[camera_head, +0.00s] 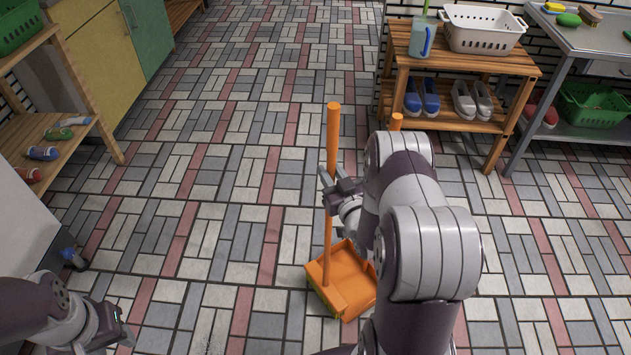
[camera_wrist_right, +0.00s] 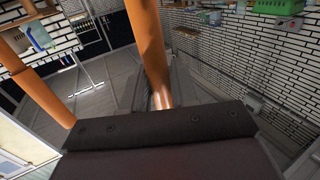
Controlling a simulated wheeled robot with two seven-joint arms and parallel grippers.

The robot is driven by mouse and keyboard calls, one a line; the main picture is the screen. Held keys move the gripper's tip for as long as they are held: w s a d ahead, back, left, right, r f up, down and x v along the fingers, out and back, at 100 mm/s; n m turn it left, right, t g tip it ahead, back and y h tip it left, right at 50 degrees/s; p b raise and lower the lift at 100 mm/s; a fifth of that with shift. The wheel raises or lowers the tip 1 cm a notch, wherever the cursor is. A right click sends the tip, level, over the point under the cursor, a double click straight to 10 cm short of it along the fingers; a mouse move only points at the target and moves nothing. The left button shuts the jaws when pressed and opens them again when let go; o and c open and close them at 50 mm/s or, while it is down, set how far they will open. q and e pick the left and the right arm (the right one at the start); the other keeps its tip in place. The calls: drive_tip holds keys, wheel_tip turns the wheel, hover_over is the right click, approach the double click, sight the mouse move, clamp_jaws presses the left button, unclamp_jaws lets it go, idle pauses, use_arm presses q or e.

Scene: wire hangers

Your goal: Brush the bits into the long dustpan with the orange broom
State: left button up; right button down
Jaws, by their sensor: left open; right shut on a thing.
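The orange broom (camera_head: 333,140) stands nearly upright, its head low beside or over the orange long dustpan (camera_head: 352,268) on the tiled floor; I cannot tell whether the head is inside the pan. My right gripper (camera_head: 332,192) is shut on the broom's handle, which also rises through the middle of the right wrist view (camera_wrist_right: 149,45). My left gripper (camera_head: 122,328) is open and empty at the lower left, far from both.
A wooden rack (camera_head: 480,66) with shoes, a white basket (camera_head: 482,29) and a blue jug (camera_head: 422,38) stands at the upper right, next to a grey table (camera_head: 590,38). Wooden shelves (camera_head: 60,128) and cabinets line the left. The middle floor is clear.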

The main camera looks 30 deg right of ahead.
drive_tip(key=d+b, duration=0.2)
drive_tip(key=d, duration=0.5)
drive_tip(key=shift+w+d+r+p, duration=0.1)
drive_tip(key=shift+w+r+p, duration=0.05)
drive_tip(key=shift+r+p, duration=0.75)
drive_tip(key=shift+w+d+r+p, duration=0.1)
drive_tip(key=shift+r+p, duration=0.75)
drive_tip(key=shift+r, duration=0.2)
drive_tip(key=shift+w+d+r+p, duration=0.1)
drive_tip(key=shift+w+r+p, duration=0.05)
drive_tip(key=shift+r+p, duration=0.75)
